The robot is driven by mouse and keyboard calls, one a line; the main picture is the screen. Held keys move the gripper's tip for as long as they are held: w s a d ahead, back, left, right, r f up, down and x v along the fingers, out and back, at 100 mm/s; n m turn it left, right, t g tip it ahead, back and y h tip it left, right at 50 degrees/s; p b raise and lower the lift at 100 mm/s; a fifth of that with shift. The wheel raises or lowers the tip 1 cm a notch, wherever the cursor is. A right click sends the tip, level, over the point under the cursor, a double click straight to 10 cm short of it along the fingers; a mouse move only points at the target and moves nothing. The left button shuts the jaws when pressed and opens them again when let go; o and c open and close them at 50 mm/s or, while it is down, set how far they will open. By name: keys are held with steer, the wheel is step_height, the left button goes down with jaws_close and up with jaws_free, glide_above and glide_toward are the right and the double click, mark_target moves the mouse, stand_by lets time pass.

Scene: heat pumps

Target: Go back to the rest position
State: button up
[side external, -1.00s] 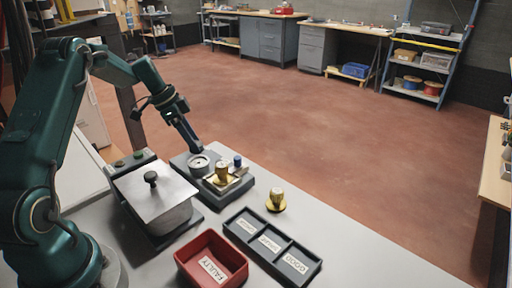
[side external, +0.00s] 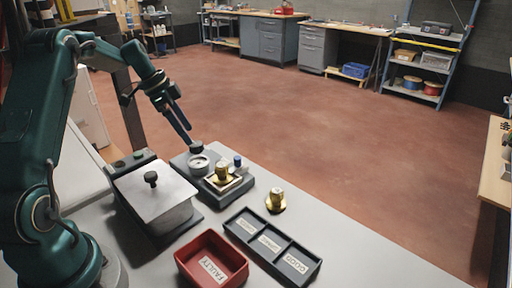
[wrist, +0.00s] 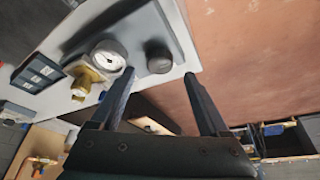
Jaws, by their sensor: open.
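My gripper (side external: 187,136) is open and empty, raised above the back of the gauge fixture in the side view. In the wrist view its two fingers (wrist: 160,92) stand apart with nothing between them. The grey fixture (side external: 239,188) carries a round dial gauge (side external: 198,164), a black knob (side external: 196,147), a brass part (side external: 221,172) and a blue-capped piece (side external: 238,161). The gauge (wrist: 108,57), the knob (wrist: 158,56) and the brass part (wrist: 86,82) also show in the wrist view.
A metal box with a lid (side external: 157,190) stands left of the fixture. A red FAULTY bin (side external: 240,274), a dark three-compartment tray (side external: 316,267) and another brass part (side external: 275,199) stand at the front. The space above the floor behind the table is free.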

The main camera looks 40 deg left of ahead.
steer(key=shift+s+a+r, duration=0.1)
steer(key=shift+s+r, duration=0.1)
steer(key=shift+r, duration=0.3)
steer(key=shift+w+d+r+m, duration=0.2)
steer(key=shift+w+d+r, duration=0.2)
steer(key=shift+d+r, duration=0.2)
steer(key=shift+w+d+r+m, duration=0.2)
steer(key=shift+w+d+r, duration=0.2)
steer(key=shift+r, duration=0.25)
steer(key=s+d+r+t, duration=0.1)
steer(key=s+d+r, duration=0.25)
steer(key=d, duration=0.25)
steer(key=s+d+r+m+y, duration=0.1)
steer(key=s+d+r, duration=0.1)
steer(key=d+r, duration=0.3)
steer(key=s+d+r+t, duration=0.1)
steer(key=s+d+r, duration=0.1)
steer(key=d, duration=0.5)
steer(key=s+d+f+n, duration=0.1)
steer(key=s+f+n, duration=0.2)
steer(key=s, duration=0.3)
steer(key=s+d+f+n+y, duration=0.1)
steer(key=s+f+n, duration=0.2)
steer(key=s+n, duration=0.2)
steer(key=shift+s+d+f+n, duration=0.15)
steer(key=shift+s+d+n, duration=0.15)
steer(key=shift+s, duration=0.45)
